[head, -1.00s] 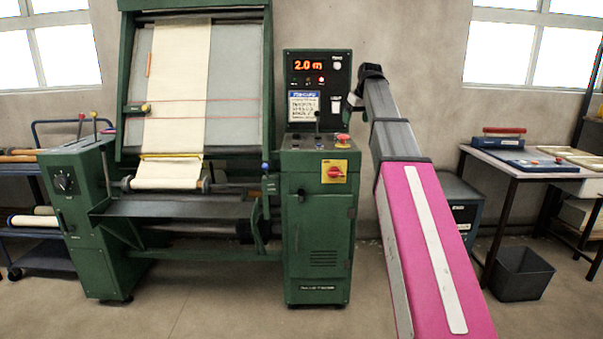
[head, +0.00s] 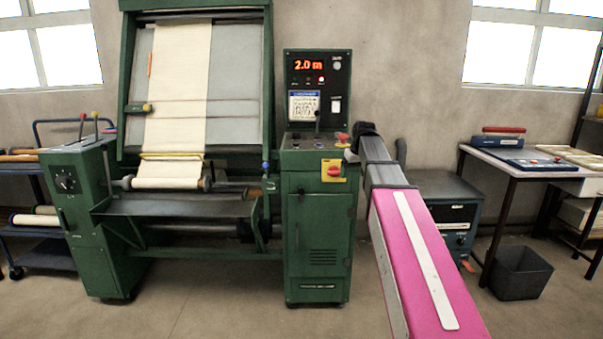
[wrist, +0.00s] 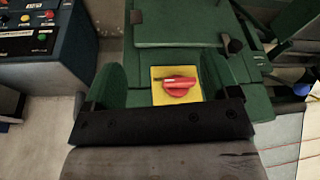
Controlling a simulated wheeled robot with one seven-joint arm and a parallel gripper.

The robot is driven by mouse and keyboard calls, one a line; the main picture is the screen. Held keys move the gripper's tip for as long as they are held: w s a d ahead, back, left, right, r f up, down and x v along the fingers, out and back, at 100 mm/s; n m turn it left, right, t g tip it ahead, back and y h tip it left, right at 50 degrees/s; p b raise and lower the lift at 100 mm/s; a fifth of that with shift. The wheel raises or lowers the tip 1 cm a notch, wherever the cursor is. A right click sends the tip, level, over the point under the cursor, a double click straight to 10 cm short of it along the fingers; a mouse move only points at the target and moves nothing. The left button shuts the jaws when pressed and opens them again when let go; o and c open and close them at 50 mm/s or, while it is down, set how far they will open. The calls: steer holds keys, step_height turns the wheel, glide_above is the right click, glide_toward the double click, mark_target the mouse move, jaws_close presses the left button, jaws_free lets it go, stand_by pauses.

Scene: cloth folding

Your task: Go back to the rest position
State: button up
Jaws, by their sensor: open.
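My arm reaches up from the bottom right of the head view. My gripper (head: 351,154) is at its far end, small and dark, in front of the right edge of the green control cabinet (head: 317,235). In the wrist view my gripper (wrist: 163,68) is open, its two fingers apart with nothing held between them. The red rotary switch on its yellow plate (wrist: 177,85) shows in the gap between the fingers. The same switch plate (head: 333,171) shows just left of my gripper in the head view. I cannot tell how far the gripper is from the cabinet.
The green cloth machine (head: 190,240) fills the left, with cream cloth (head: 178,90) hanging down its panel. A dark equipment box (head: 445,205) stands behind my arm. A table (head: 500,160) and a black bin (head: 521,273) are at right. Bare floor lies in front.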

steer(key=s+f+m+g, duration=0.1)
steer(key=s+f, duration=1.3)
steer(key=f, duration=0.3)
steer(key=s+a+f+m+g+h, duration=0.1)
steer(key=s+f+m+g, duration=0.1)
steer(key=s+f, duration=1.2)
step_height(320, 180, down, 4)
steer(key=shift+r, duration=0.1)
steer(key=shift+a, duration=0.1)
